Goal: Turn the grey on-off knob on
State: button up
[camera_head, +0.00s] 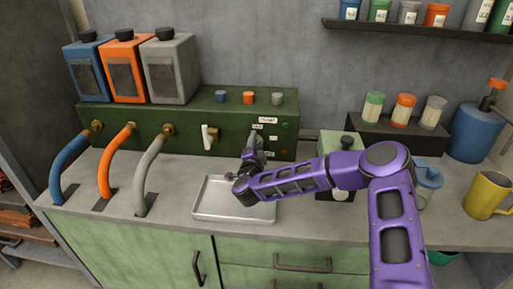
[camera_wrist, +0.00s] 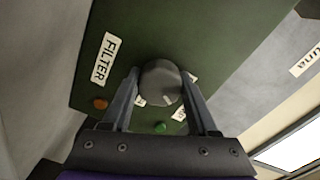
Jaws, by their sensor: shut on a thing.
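The grey on-off knob (camera_wrist: 161,84) shows in the wrist view as a round dial on the front of the dark green panel (camera_wrist: 220,40). A pale pointer mark on it points to the lower right. My gripper (camera_wrist: 160,82) has one finger on each side of the knob and is shut on it. White labels beside the knob are partly hidden by the fingers. In the head view my gripper (camera_head: 256,146) is at the right part of the green panel (camera_head: 180,115), and it hides the knob there.
A metal tray (camera_head: 232,213) lies below my gripper. A white lever (camera_head: 208,136) sits to its left on the panel. Blue, orange and grey hoses bend down at the left. A green box (camera_head: 340,146) stands to the right, and a yellow mug (camera_head: 487,194) farther right.

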jog(key=m+b, duration=0.2)
jog(key=m, duration=0.1)
jog(key=shift+f, duration=0.2)
jog(key=m+b, duration=0.2)
jog(key=m, duration=0.1)
jog(key=shift+m, duration=0.3)
jog(key=m, duration=0.5)
jog(key=shift+a+r+m+b, duration=0.1)
jog(key=shift+r+m+b, duration=0.1)
jog(key=shift+m+b, duration=0.2)
jog(key=o, duration=1.4)
jog(key=shift+s, duration=0.1)
jog(key=s, duration=1.1)
jog(key=s+p, duration=0.1)
jog(key=s, duration=0.5)
jog(key=shift+s+a, duration=0.2)
jog(key=shift+a, duration=0.05)
